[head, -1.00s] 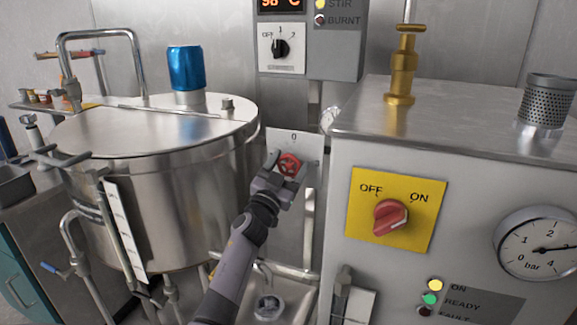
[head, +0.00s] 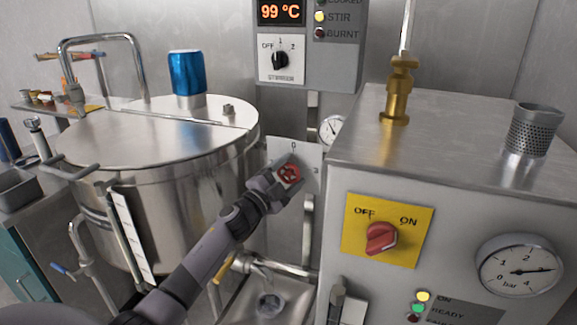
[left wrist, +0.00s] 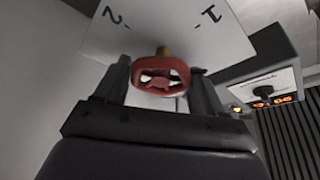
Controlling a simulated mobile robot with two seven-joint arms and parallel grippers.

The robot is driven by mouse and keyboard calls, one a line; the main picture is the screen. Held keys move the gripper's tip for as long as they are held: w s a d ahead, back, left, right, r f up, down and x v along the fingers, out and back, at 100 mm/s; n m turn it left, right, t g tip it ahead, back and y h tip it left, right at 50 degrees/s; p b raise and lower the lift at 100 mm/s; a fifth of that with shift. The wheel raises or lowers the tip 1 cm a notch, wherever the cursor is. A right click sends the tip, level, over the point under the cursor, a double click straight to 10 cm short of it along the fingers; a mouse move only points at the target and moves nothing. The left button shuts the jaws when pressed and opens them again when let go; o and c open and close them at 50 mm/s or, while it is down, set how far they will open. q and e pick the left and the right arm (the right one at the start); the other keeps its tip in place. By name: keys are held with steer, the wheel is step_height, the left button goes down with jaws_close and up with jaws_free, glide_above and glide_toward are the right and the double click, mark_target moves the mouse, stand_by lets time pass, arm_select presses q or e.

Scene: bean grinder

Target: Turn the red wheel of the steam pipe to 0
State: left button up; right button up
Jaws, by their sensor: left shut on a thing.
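The red wheel (head: 289,173) of the steam pipe sits in front of a white scale plate (head: 283,150) between the kettle and the grey cabinet. A 0 shows at the top of the plate in the head view. My left gripper (head: 286,184) is shut on the wheel, coming from below left. In the left wrist view the red wheel (left wrist: 160,77) lies between the two dark fingers, with a brass stem behind it. The plate (left wrist: 205,40) there shows the marks 1 and 2. The wheel's exact setting cannot be read. My right gripper is not in view.
The steel kettle (head: 150,140) with a blue cap stands left. The grey cabinet (head: 440,130) at right carries a red switch (head: 381,238), a gauge (head: 519,266) and a brass valve (head: 398,90). A control box (head: 310,45) reading 99 °C hangs above. A sink (head: 265,300) lies below.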

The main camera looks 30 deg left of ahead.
arm_select(q)
steer(key=m+g+p, duration=0.1)
steer(key=m+p, duration=0.1)
steer(key=m, duration=0.1)
steer(key=m+g+p, duration=0.1)
steer(key=m+p, duration=0.1)
steer(key=shift+r+m+h, duration=0.15)
steer(key=shift+m+h, duration=0.15)
steer(key=shift+m, duration=0.1)
steer(key=shift+m+g+p, duration=0.3)
steer(key=shift+m+p, duration=0.4)
steer(key=shift+f+m+g+p, duration=0.25)
steer(key=shift+m+g+p, duration=0.15)
steer(key=shift+m, duration=0.6)
steer(key=o, duration=1)
steer(key=shift+c, duration=0.2)
steer(key=shift+s, duration=0.1)
steer(key=s, duration=0.7)
steer(key=shift+a+r, duration=0.35)
steer(key=shift+a, duration=0.1)
